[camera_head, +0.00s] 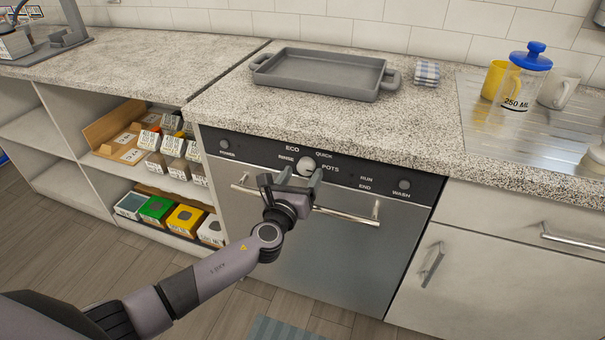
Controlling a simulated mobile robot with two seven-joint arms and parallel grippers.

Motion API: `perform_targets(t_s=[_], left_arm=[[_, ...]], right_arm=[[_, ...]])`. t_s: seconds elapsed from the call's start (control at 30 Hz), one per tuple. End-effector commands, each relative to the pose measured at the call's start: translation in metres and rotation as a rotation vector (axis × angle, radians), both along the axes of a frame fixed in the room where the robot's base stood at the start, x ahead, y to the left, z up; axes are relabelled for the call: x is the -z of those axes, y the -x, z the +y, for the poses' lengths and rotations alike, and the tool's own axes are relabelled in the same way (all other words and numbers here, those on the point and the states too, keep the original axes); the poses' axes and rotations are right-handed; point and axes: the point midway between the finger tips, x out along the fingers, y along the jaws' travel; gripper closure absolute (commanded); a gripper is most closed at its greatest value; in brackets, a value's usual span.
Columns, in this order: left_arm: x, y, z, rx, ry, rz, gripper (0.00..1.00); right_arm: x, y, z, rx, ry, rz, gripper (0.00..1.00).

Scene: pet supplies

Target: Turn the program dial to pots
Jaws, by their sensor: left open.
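The program dial (307,166) is a round light knob on the black control panel (258,153) of the dishwasher (300,240). The labels RINSE, ECO, QUICK and POTS stand around it, with POTS at its right. The dial's pointer is too small to read. My left gripper (292,178) is open, with its fingers just below and in front of the dial. They hide the dial's lower part, and I cannot tell whether they touch it. My right gripper is not in view.
A handle bar (345,216) runs across the dishwasher door below the panel. A grey tray (320,75) lies on the counter above. A jar (522,78) and mugs stand on the drainboard at the right. Shelves with boxes are at the left.

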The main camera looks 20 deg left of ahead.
Motion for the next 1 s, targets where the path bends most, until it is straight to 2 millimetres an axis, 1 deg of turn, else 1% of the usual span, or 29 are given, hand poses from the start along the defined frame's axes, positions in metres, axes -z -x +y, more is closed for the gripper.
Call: perform_targets(t_s=[0.1, 0.2, 0.3, 0.43, 0.6, 1.0], left_arm=[[-0.001, 0.017, 0.000, 0.002, 0.002, 0.003, 0.31], [0.000, 0.031, 0.001, 0.001, 0.000, 0.003, 0.31], [0.000, 0.043, 0.001, 0.002, 0.001, 0.002, 0.31], [0.000, 0.055, 0.002, 0.000, 0.000, 0.001, 0.31], [-0.001, 0.061, 0.002, 0.001, -0.001, 0.000, 0.31], [0.000, 0.061, 0.002, 0.001, 0.000, 0.000, 0.31]], right_arm=[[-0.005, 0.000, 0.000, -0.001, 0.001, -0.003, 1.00], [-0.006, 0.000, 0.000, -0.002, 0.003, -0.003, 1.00], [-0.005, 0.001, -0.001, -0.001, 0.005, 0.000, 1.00], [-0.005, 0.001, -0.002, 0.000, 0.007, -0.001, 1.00], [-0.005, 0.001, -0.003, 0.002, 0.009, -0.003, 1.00], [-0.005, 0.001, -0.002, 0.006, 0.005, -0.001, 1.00]])
